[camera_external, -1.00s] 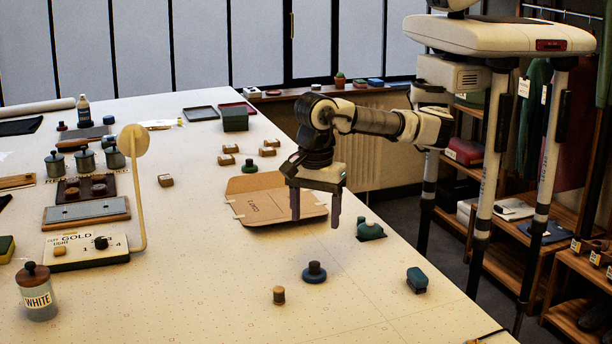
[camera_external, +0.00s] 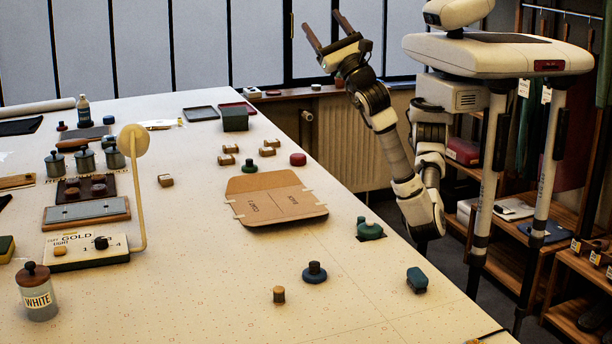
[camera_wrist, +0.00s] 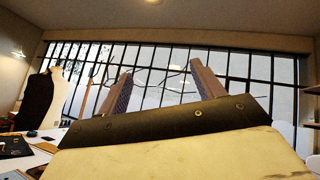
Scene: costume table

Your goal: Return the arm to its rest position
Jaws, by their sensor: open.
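My gripper (camera_external: 327,33) is raised high beside the table, in front of the window, with its fingers pointing up and to the left. The two fingers are spread apart with nothing between them. My arm folds up from its shoulder on the right, clear of the table edge. In the wrist view my gripper (camera_wrist: 158,88) shows both fingers apart against the barred window (camera_wrist: 165,60), empty.
The table (camera_external: 400,290) holds a flat cardboard piece (camera_external: 272,198), a red round item (camera_external: 298,159), a green item (camera_external: 369,231) and a white-labelled jar (camera_external: 37,292). Wooden shelves (camera_external: 500,262) stand behind my body. In the wrist view a dark dress form (camera_wrist: 40,98) stands left.

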